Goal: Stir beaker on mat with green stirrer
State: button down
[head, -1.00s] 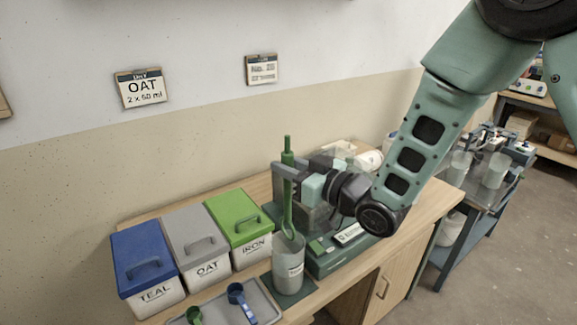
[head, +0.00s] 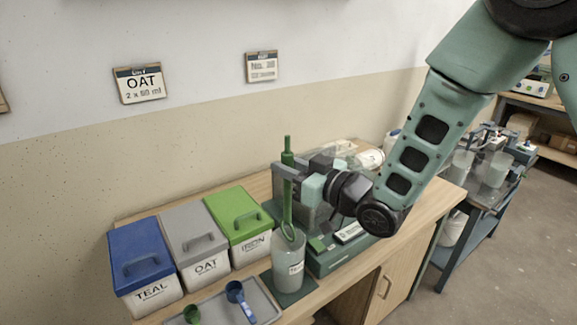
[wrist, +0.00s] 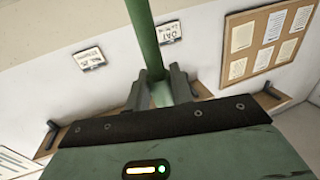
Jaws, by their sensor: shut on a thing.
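The green stirrer (head: 287,210) is upright, with a loop at its lower end. My gripper (head: 287,172) is shut on its shaft, and the shaft also shows between the fingers in the wrist view (wrist: 145,40). The beaker (head: 288,268), clear with a label and grey contents low inside, stands upright on the dark green mat (head: 303,291). The stirrer's loop is at the beaker's mouth, with its lower end just inside or behind the rim; I cannot tell exactly which.
Lidded bins stand left: blue TEAL (head: 148,280), grey OAT (head: 203,250) and green IRON (head: 245,225). A grey tray (head: 262,306) in front holds a blue scoop (head: 241,300) and a green scoop (head: 193,314). A green-based device (head: 335,258) stands close right of the beaker.

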aim_at(291, 223)
jog(key=shift+f+b, duration=7)
jog(key=shift+f, duration=0.4)
jog(key=shift+s+a+b, duration=0.3)
jog(key=shift+s+a, duration=0.05)
jog(key=shift+a, duration=0.15)
jog(key=shift+r, duration=0.1)
jog(key=shift+w+d, duration=0.65)
jog(key=shift+d, duration=0.35)
jog(key=shift+a, duration=0.1)
